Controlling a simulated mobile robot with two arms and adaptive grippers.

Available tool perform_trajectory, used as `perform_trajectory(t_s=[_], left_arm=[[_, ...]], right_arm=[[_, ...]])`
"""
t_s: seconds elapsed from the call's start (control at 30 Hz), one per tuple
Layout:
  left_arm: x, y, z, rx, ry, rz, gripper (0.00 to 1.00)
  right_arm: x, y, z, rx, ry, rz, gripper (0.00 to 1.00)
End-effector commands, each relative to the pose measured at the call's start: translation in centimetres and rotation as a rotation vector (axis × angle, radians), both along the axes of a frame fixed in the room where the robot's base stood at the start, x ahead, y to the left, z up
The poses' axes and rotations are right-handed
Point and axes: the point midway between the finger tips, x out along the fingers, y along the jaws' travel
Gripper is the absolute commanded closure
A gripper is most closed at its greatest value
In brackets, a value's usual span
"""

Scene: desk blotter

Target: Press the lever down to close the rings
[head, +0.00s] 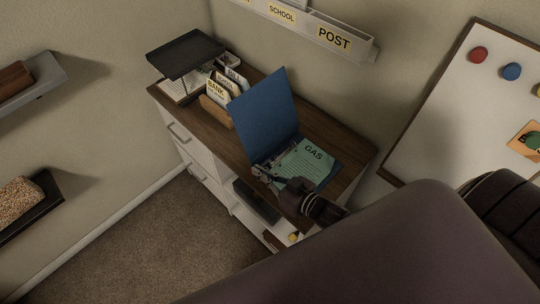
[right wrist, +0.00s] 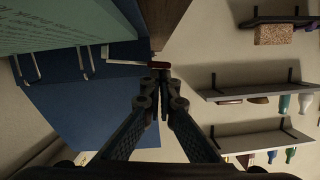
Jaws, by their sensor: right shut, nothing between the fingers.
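A blue ring binder (head: 264,108) lies open on the wooden cabinet top, its cover raised. A green GAS sheet (head: 308,162) lies on its other half. In the right wrist view, metal rings (right wrist: 30,68) stand out against the blue cover (right wrist: 75,115); I cannot tell whether their tips meet. A thin metal lever with a red tip (right wrist: 160,64) shows just beyond my right fingertips (right wrist: 160,76). My right gripper (head: 260,172) is shut and empty, at the lever end of the binder; contact with the lever is unclear. My left gripper is not in view.
On the cabinet (head: 235,152), a letter sorter (head: 216,95) with envelopes and a dark tray (head: 185,53) stand left of the binder. A POST wall rack (head: 335,40) hangs behind. Wall shelves (head: 40,205) are at far left. Carpet (head: 165,235) in front is clear.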

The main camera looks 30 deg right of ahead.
Motion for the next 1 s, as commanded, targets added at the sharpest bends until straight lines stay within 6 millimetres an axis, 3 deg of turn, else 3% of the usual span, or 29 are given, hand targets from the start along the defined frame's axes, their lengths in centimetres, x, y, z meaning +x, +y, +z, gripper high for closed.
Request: perform_trajectory(t_s=[0.27,0.53,0.6,1.0], left_arm=[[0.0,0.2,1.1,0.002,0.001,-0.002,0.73],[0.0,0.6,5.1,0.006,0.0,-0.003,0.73],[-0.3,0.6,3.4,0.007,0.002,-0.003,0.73],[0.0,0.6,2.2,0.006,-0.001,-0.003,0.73]], right_arm=[[0.2,0.0,1.2,0.002,0.0,0.0,1.0],[1.2,-0.2,5.2,-0.001,-0.001,-0.001,1.0],[-0.8,-1.0,4.1,-0.003,0.004,0.0,1.0],[-6.9,-3.5,5.9,-0.001,0.002,-0.001,1.0]])
